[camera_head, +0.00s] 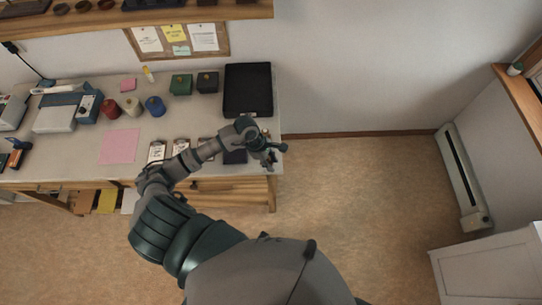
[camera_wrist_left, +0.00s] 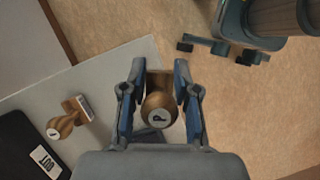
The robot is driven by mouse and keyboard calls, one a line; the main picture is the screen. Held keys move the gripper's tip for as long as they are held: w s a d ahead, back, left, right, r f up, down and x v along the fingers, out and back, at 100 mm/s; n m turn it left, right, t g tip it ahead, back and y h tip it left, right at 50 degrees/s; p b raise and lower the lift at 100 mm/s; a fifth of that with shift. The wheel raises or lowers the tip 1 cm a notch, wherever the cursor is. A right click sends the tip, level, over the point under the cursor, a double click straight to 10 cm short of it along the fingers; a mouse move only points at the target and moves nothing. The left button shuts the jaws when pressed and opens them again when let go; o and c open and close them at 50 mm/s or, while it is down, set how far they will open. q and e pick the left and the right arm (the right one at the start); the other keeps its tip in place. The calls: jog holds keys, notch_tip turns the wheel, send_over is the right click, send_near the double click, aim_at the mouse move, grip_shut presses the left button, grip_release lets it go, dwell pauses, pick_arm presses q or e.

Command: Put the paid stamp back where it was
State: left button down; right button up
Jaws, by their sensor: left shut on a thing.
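The paid stamp (camera_wrist_left: 158,108), with a round wooden knob and a white label that seems to carry a P, is held between the fingers of my left gripper (camera_wrist_left: 158,88). The gripper is shut on it. In the head view my left gripper (camera_head: 268,158) is at the right end of the desk (camera_head: 70,160), near its front corner. The stamp is too small to make out there. In the wrist view the held stamp overlaps the desk's edge. Its height above the desk cannot be told. My right gripper is not seen.
Another wooden stamp (camera_wrist_left: 68,122) is on the desk beside a dark pad (camera_wrist_left: 30,150) with a white label. A black tray (camera_head: 247,90) is at the back right. Green and black boxes (camera_head: 181,84), colored spools and a pink sheet (camera_head: 119,146) are further left. Floor (camera_head: 350,190) right of the desk is clear.

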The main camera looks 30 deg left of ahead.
pick_arm(q)
jog(key=w+a, duration=0.3)
jog(key=shift+w+f, duration=0.25)
jog(key=shift+f, duration=0.3)
jog(key=shift+p+x, duration=0.4)
jog(key=shift+x, duration=0.65)
jog(key=shift+f, duration=0.45)
jog(key=shift+d, duration=0.1)
jog(key=c, duration=0.9)
grip_release()
jog(key=shift+f, duration=0.15)
jog(key=shift+o, duration=0.2)
jog(key=shift+a, duration=0.4)
jog(key=shift+r, duration=0.45)
jog(key=b+v, duration=0.1)
jog(key=v, duration=1)
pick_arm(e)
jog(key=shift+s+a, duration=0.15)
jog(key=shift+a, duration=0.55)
pick_arm(q)
jog(key=shift+r, duration=0.15)
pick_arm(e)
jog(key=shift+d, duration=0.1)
